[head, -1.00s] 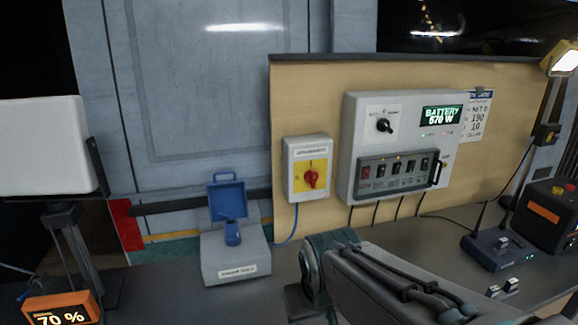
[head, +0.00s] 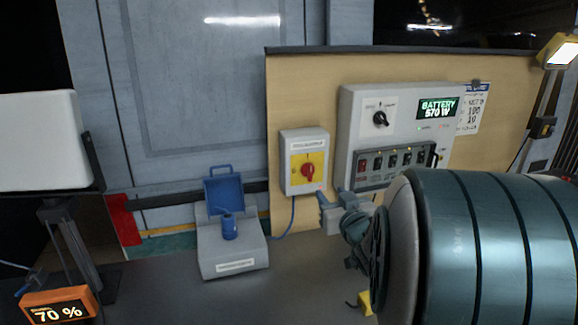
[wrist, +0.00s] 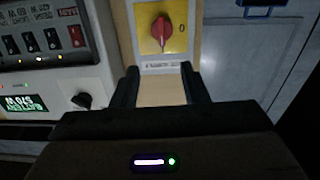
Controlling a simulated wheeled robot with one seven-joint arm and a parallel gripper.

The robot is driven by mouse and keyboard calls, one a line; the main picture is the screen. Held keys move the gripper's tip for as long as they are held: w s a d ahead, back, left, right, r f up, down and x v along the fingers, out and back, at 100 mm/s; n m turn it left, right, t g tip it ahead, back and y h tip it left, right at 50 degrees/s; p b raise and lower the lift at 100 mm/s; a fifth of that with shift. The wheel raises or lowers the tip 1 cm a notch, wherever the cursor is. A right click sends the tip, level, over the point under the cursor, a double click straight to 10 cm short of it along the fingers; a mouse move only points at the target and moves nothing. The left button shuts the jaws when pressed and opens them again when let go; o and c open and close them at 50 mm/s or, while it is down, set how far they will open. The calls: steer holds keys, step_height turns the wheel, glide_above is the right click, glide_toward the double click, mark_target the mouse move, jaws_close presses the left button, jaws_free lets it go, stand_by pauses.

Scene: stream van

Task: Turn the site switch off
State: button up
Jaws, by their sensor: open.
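The likely site switch is a red rotary knob (head: 308,171) on a yellow plate, on a light grey box (head: 304,187) fixed to the tan board. The box label is too blurred to read. In the wrist view the red knob (wrist: 161,29) stands upright in the picture, with a 0 mark to its right. My gripper (head: 333,203) is just below and right of the box in the head view. In the wrist view its two fingers (wrist: 160,75) are apart and empty, pointing toward the box, with the knob ahead between them. I see no contact with the knob.
A grey panel (head: 355,125) with a black knob, small switches and a battery display is close right of the box. A blue-lidded socket box (head: 233,255) stands on the counter, with a cable. An orange 70 % display (head: 60,307) is at lower left.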

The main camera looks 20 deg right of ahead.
mark_target(311, 166)
steer(key=shift+t+y, duration=0.3)
steer(key=w, duration=1.3)
steer(key=shift+w+r, duration=0.35)
steer(key=shift+w, duration=0.05)
steer(key=shift+s+f, duration=0.1)
jaws_close()
